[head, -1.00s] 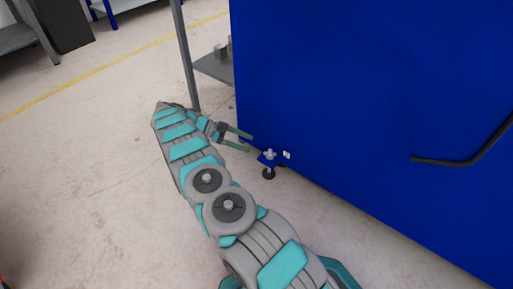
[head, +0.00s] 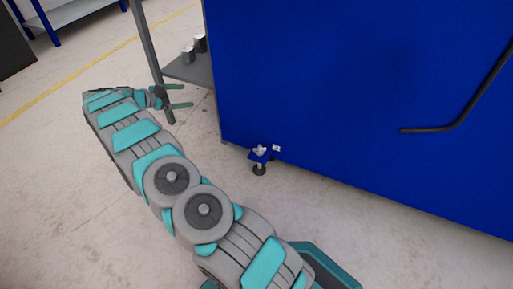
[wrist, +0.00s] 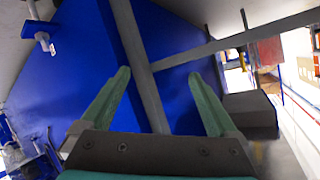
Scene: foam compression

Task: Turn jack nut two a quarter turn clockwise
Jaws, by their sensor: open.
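A jack nut (head: 260,149) sits on a small blue bracket with a dark round foot (head: 259,170) below it, at the lower corner of the blue machine (head: 330,80). A small white tag with a mark (head: 276,148) is beside it; I cannot read its number. In the wrist view a pale jack fitting (wrist: 42,38) shows at the upper left, outside the jaws. My gripper (head: 190,96) is open and empty, up and left of the jack and well apart from it. In the wrist view its two green fingers (wrist: 158,85) are spread, with a grey post behind them.
A grey shelf (head: 190,70) with a post stands close behind my gripper and carries small grey blocks (head: 194,46). A dark bent handle (head: 440,129) sticks out from the blue machine.

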